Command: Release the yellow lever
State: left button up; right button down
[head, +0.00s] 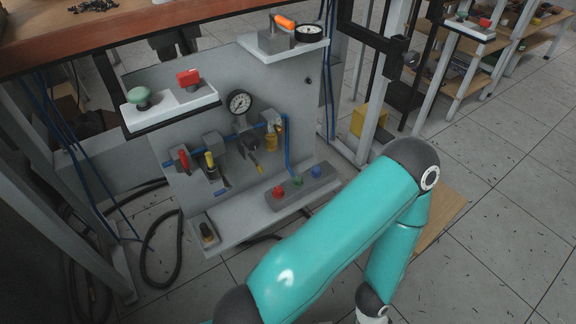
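A yellow lever (210,162) stands nearly upright on a small grey valve block on the grey pneumatic panel (297,92). A red lever (183,159) is just to its left. A pressure gauge (240,103) and blue tubing are up and to its right. One of my teal arms crosses the foreground, bends at the right and goes down out of the picture, well apart from the lever. No gripper fingers are in view, and nothing touches the yellow lever.
Shelves with a green button (139,97), a red switch (188,78) and an orange-handled valve (285,22) stick out from the panel. A lower ledge bears a button box (298,187). Black hoses (148,247) lie on the floor. Tiled floor at the right is mostly clear.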

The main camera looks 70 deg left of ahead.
aim_at(260, 170)
jog(key=u, duration=1.2)
jog(key=i, duration=0.1)
jog(key=z, duration=2.7)
jog(key=i, duration=0.75)
jog(key=z, duration=0.35)
jog(key=i, duration=0.85)
jog(key=u, duration=3.15)
jog(key=i, duration=0.15)
jog(key=u, duration=1.65)
jog(key=i, duration=0.9)
